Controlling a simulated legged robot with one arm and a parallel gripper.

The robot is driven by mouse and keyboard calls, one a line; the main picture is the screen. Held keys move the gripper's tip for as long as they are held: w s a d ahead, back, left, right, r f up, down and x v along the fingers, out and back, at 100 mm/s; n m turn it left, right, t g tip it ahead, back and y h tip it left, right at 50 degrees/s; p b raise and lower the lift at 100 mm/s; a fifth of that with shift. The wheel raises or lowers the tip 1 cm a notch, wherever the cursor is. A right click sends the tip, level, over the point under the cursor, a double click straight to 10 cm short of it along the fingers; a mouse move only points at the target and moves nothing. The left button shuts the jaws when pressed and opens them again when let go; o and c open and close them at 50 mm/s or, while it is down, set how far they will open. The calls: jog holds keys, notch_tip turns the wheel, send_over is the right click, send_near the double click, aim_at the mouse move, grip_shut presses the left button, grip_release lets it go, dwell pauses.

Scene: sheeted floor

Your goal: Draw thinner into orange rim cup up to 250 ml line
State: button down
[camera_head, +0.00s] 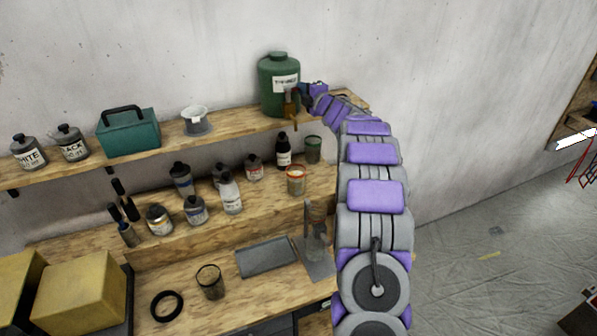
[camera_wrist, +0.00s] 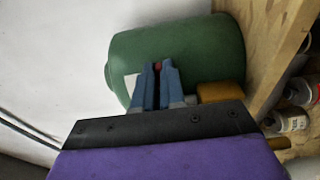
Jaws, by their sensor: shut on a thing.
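The green thinner container (camera_head: 278,75) with a white label stands on the upper shelf; it also fills the middle of the wrist view (camera_wrist: 190,55). A brass-coloured tap (camera_head: 291,108) sticks out from its front and hangs over the shelf edge. My gripper (camera_head: 301,95) is at the tap. In the wrist view its blue fingers (camera_wrist: 157,72) are closed on a small reddish part, seemingly the tap handle, mostly hidden between them. The orange rim cup (camera_head: 296,182) stands upright on the lower shelf, roughly below the tap. Its level against the line is too small to read.
A green-rimmed cup (camera_head: 313,150) and a dark bottle (camera_head: 283,150) stand close behind the orange rim cup. Several paint bottles stand to its left. A teal box (camera_head: 128,132) and a white cup on a scale-like base (camera_head: 197,122) are on the upper shelf.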

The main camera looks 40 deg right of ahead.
jog(key=shift+a+f+m+h+b, duration=0.35)
jog(key=shift+a+h+b, duration=0.2)
jog(key=shift+b, duration=1.2)
jog(key=c, duration=1.1)
grip_release()
jog(key=shift+a+r, duration=0.1)
jog(key=shift+r, duration=0.2)
jog(key=shift+c, duration=0.2)
jog(key=shift+s+r, duration=0.1)
jog(key=shift+r, duration=0.05)
jog(key=shift+d+f, duration=0.2)
jog(key=shift+d, duration=0.25)
jog(key=s+a+b, duration=0.1)
jog(key=s+a, duration=0.2)
jog(key=s, duration=1.4)
jog(key=shift+a+f, duration=0.1)
jog(key=shift+a, duration=0.05)
